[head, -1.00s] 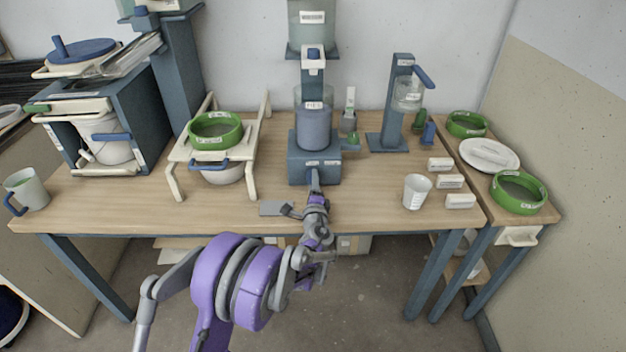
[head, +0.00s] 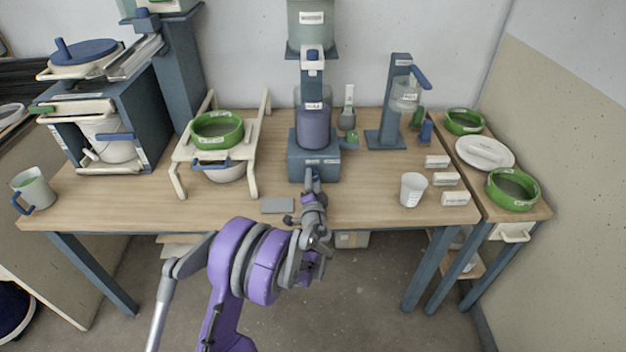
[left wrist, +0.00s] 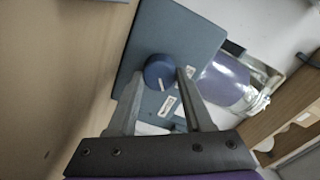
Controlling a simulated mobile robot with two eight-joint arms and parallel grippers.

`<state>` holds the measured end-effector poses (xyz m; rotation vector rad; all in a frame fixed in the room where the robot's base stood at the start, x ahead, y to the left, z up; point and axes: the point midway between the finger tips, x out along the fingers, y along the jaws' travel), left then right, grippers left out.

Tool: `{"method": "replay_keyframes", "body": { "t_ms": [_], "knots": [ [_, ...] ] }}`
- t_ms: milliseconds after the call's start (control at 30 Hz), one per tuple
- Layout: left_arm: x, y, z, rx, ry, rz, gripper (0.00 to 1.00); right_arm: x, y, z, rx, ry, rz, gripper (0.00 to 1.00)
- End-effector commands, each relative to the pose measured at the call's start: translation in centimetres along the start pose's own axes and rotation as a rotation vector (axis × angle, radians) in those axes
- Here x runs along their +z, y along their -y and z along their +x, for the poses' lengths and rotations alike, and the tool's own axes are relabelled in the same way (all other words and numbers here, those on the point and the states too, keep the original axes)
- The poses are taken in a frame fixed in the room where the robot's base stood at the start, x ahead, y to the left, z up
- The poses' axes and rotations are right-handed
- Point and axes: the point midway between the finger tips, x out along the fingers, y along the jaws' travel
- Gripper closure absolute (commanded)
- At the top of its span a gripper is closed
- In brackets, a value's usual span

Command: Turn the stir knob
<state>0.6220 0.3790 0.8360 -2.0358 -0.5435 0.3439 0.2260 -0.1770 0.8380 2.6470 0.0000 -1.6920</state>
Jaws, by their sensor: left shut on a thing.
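The stirring machine has a blue-grey base (head: 314,163) near the middle of the table, with a clear vessel of purple-grey glaze (head: 313,128) on top. The stir knob (left wrist: 159,69) is a round dark blue knob with a pale mark, on the front of the base. My left gripper (head: 312,184) reaches the front of the base from below. In the left wrist view its two fingers (left wrist: 157,78) stand on either side of the knob and are shut on it. In the head view the fingers largely hide the knob. My right gripper is not in view.
A grey plate (head: 277,206) lies left of my left wrist. A white cup (head: 412,189) and small label blocks (head: 445,179) stand to the right. A rack with a green sieve (head: 217,130) stands to the left. The front table strip between rack and cup is mostly clear.

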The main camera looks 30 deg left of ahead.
Motion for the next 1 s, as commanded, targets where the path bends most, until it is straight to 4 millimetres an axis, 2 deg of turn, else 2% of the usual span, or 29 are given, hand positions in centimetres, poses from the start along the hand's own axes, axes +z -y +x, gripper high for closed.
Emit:
{"method": "replay_keyframes", "body": {
  "t_ms": [533,567,700,1000],
  "knots": [
    [0.01,-0.05,-0.02,0.001,-0.001,-0.024,1.0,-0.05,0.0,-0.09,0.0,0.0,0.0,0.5],
    [0.01,-0.05,-0.02,0.001,-0.001,-0.024,0.44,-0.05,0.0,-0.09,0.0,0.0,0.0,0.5],
    [0.01,-0.03,-0.02,0.001,-0.001,-0.024,0.19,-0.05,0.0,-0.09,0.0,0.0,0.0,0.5],
    [0.0,-0.01,-0.12,0.0,-0.001,-0.023,0.19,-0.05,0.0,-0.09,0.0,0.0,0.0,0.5]
  ]
}}
